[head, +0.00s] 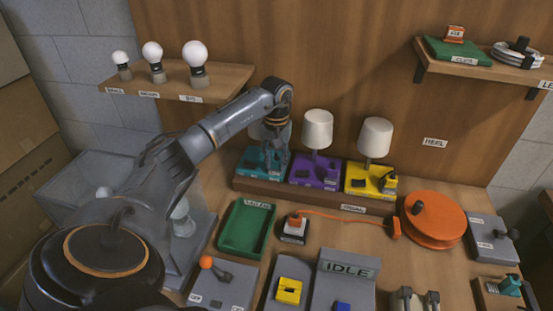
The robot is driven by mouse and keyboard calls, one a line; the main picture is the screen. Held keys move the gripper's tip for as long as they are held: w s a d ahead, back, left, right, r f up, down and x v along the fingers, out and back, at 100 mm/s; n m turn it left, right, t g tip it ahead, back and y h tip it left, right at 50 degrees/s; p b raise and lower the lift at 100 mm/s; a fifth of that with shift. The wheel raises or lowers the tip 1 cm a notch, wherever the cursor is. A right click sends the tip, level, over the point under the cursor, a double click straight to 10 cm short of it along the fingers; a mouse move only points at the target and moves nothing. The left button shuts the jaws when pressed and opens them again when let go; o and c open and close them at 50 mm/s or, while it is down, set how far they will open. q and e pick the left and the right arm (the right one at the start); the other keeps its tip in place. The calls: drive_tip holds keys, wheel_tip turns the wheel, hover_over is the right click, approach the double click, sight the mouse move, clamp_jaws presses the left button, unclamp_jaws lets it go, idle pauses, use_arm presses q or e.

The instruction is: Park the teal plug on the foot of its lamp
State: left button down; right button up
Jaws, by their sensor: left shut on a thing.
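The teal lamp (249,163) stands at the left end of the lamp row, with its teal foot partly covered by my gripper. My left gripper (277,164) points down over the right part of this foot, in front of the lamp's stem and shade. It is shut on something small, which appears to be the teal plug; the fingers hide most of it. I cannot tell whether it touches the foot. My right gripper is not in view.
The purple lamp (318,132) stands close on the right, then the yellow lamp (375,140) with a yellow plug (389,182) on its foot. In front are a green tray (238,244) and an orange cable reel (434,222). A teal part (509,285) lies at the lower right.

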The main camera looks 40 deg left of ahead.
sight(276, 157)
use_arm(q)
drive_tip(key=c, duration=0.9)
unclamp_jaws()
drive_tip(key=shift+c, duration=0.2)
wheel_tip(276, 157, up, 12)
